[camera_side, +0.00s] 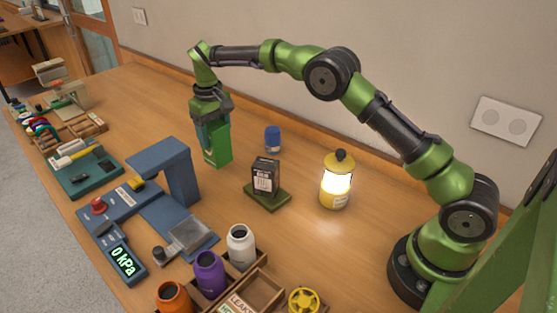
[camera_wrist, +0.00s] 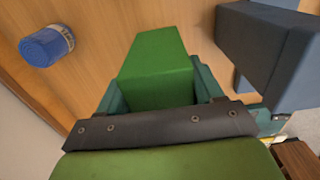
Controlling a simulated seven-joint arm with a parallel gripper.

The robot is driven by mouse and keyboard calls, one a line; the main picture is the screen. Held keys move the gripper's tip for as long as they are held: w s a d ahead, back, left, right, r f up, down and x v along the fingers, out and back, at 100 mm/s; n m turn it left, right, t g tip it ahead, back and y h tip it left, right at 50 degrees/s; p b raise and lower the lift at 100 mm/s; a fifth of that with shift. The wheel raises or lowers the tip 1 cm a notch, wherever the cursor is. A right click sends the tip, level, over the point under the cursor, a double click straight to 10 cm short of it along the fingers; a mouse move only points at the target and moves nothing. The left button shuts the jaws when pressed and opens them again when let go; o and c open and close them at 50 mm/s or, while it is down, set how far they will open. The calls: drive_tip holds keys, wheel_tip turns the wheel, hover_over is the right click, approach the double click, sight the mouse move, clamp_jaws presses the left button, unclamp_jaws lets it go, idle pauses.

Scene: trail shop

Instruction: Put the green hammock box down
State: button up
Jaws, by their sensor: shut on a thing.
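The green hammock box (camera_side: 217,151) is upright below my gripper (camera_side: 211,122), near the back of the bench. My gripper is shut on its upper part, with the fingers on two sides. In the wrist view the box (camera_wrist: 155,65) sits between the two fingers of my gripper (camera_wrist: 160,92). The lower end of the box is at or very near the bench top; I cannot tell whether it touches.
A blue press (camera_side: 165,170) stands in front on the left. Bare bench surrounds the green box.

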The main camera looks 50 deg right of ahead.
sight(217, 147)
drive_tip(key=shift+f, duration=2.15)
drive_tip(key=shift+f, duration=0.2)
drive_tip(key=o, duration=1.2)
drive_tip(key=shift+c, duration=0.2)
drive_tip(key=shift+r, duration=0.1)
